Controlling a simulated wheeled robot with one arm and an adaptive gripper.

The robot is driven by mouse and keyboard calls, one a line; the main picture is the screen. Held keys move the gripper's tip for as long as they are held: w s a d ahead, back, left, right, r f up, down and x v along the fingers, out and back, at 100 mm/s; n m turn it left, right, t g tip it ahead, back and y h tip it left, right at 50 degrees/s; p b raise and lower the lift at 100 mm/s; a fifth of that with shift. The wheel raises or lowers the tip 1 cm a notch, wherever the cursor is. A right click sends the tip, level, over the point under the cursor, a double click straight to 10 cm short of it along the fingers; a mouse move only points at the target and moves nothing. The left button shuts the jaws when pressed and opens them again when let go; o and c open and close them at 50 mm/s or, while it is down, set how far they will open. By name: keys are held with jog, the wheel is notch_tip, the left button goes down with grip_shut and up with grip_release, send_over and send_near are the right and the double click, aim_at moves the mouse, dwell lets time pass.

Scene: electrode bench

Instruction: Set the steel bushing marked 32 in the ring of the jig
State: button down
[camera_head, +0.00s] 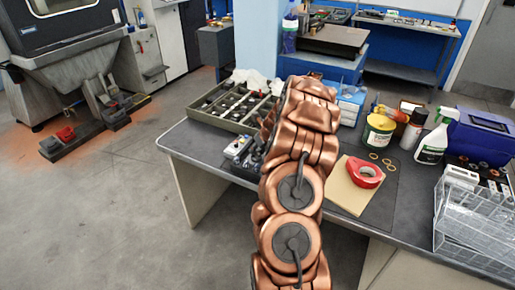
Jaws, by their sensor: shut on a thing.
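My copper-coloured arm rises through the middle of the view and reaches over the bench. Its own links hide its far end, so my gripper and anything in it cannot be made out. I cannot pick out the steel bushing marked 32 or its marking. I cannot identify the jig or its ring for sure; a cluster of small grey and dark metal parts (238,147) sits left of my arm, partly hidden by it. A green compartmented tray (205,120) with several small dark parts stands behind that cluster.
Bench surface around the card is mostly clear.

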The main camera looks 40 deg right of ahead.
jog(key=shift+f, duration=0.45)
jog(key=c, duration=0.6)
grip_release()
jog(key=shift+c, duration=0.2)
jog(key=v, duration=1.2)
jog(key=shift+r, duration=0.15)
notch_tip(320, 180, up, 5)
jog(key=p, duration=0.4)
jog(key=shift+p, duration=0.35)
